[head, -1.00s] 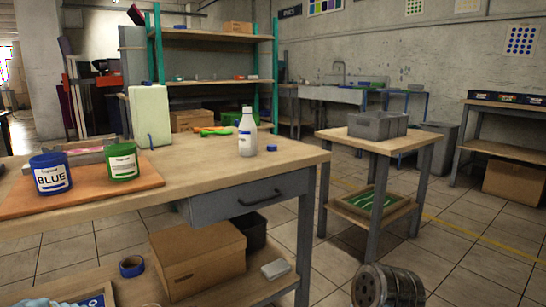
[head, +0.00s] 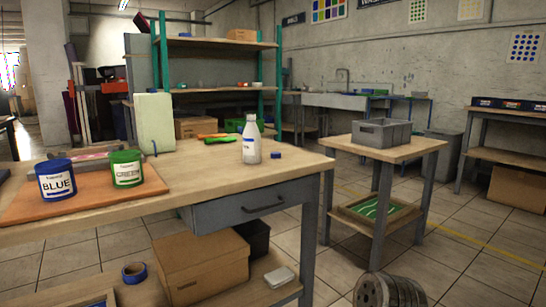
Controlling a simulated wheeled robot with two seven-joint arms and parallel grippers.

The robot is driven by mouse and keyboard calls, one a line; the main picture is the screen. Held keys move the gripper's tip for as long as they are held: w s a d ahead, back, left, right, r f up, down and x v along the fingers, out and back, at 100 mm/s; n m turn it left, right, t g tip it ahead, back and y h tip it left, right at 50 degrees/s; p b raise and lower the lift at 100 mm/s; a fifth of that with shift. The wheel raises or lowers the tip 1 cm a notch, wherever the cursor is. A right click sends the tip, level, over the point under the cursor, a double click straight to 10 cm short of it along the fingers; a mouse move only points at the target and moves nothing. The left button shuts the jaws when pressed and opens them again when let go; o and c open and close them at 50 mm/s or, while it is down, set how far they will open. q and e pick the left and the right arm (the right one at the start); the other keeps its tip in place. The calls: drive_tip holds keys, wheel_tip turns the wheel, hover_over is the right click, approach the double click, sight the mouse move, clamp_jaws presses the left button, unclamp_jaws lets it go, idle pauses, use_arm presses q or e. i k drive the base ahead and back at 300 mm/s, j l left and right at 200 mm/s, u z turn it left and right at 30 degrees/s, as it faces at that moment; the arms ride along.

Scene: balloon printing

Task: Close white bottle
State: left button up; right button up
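A white bottle (head: 251,142) with a label stands upright on the wooden workbench (head: 215,173), right of its middle. Its top looks pale, and I cannot tell at this size whether a cap is on it. A small blue cap-like piece (head: 276,155) lies on the bench just right of the bottle, apart from it. Neither of my grippers is in the head view.
A blue can (head: 55,182) and a green can (head: 127,172) stand on an orange board at the left. A pale green block (head: 154,123) and orange and green tools (head: 214,137) are behind. A side table (head: 385,150) holds a grey crate (head: 380,131).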

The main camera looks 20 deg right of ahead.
sight(251, 138)
drive_tip(key=l+u, duration=0.2)
drive_tip(key=u, duration=0.3)
drive_tip(key=l+u, duration=0.2)
drive_tip(key=u, duration=0.3)
drive_tip(key=l+u, duration=0.15)
drive_tip(key=l, duration=0.25)
drive_tip(key=k+l+u, duration=0.15)
drive_tip(key=l, duration=0.25)
drive_tip(key=l+u, duration=0.15)
drive_tip(key=l, duration=0.25)
drive_tip(key=k+l+u, duration=0.15)
drive_tip(key=l, duration=0.25)
drive_tip(key=l+u, duration=0.15)
drive_tip(key=l, duration=0.25)
drive_tip(key=k+l, duration=0.15)
drive_tip(key=l, duration=0.25)
drive_tip(key=k+l, duration=0.2)
drive_tip(key=l, duration=0.2)
drive_tip(key=k+l, duration=0.15)
drive_tip(key=l, duration=0.25)
